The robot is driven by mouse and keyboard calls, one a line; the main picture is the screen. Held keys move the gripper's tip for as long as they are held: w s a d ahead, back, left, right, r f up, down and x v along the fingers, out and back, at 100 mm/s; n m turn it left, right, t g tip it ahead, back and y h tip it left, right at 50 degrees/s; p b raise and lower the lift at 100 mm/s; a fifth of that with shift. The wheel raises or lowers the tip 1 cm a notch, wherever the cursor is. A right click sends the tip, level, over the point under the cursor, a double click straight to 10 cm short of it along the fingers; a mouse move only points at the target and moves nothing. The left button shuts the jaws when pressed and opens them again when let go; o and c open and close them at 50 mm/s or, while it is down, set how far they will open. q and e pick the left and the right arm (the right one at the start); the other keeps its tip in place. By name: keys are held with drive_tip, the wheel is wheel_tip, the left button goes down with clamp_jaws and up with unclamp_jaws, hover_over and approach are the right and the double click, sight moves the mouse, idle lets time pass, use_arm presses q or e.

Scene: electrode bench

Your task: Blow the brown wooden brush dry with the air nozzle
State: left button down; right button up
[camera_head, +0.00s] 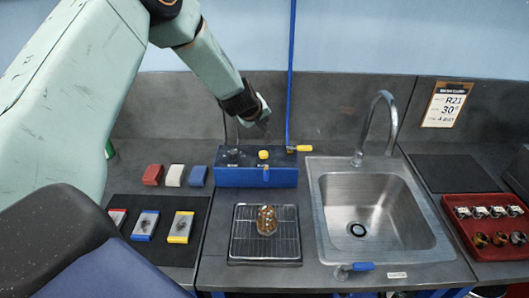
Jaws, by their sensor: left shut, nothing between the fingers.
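A brown, rounded, shiny object (267,220), which looks like the wooden brush, lies on the wire rack of a dark drip tray (236,253) left of the sink. A blue box (232,178) stands behind the tray, with a yellow knob on top and a small blue nozzle-like part (266,174) at its front. A blue hose (291,75) hangs down to a yellow-handled fitting (302,149) at the box's right end. My left gripper (266,124) is shut and empty above the back of the box. My right gripper is not in view.
A steel sink (318,240) with a tall faucet (383,115) stands to the right; a blue-handled valve (356,267) is at its front. A red tray (490,250) of small metal parts lies far right. Coloured blocks (198,176) and cards (181,227) lie left.

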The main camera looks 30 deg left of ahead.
use_arm(q)
drive_tip(key=f, duration=0.1)
drive_tip(key=b, duration=0.5)
hover_over(262, 154)
drive_tip(key=f, duration=0.4)
drive_tip(key=shift+s+d+f, duration=0.1)
drive_tip(key=shift+s+d, duration=0.1)
drive_tip(key=shift+d, duration=0.1)
drive_tip(key=f+b, duration=0.3)
drive_tip(key=f, duration=0.1)
drive_tip(key=shift+w+a, duration=0.35)
drive_tip(key=shift+f, duration=0.2)
drive_tip(key=shift+s+d+b, duration=0.1)
drive_tip(key=shift+d+b, duration=0.05)
drive_tip(key=shift+b, duration=0.2)
drive_tip(key=shift+s+d+r, duration=0.1)
drive_tip(key=shift+s+r, duration=0.1)
drive_tip(key=shift+r, duration=0.05)
drive_tip(key=shift+w+a+f, duration=0.2)
drive_tip(key=shift+w+f, duration=0.05)
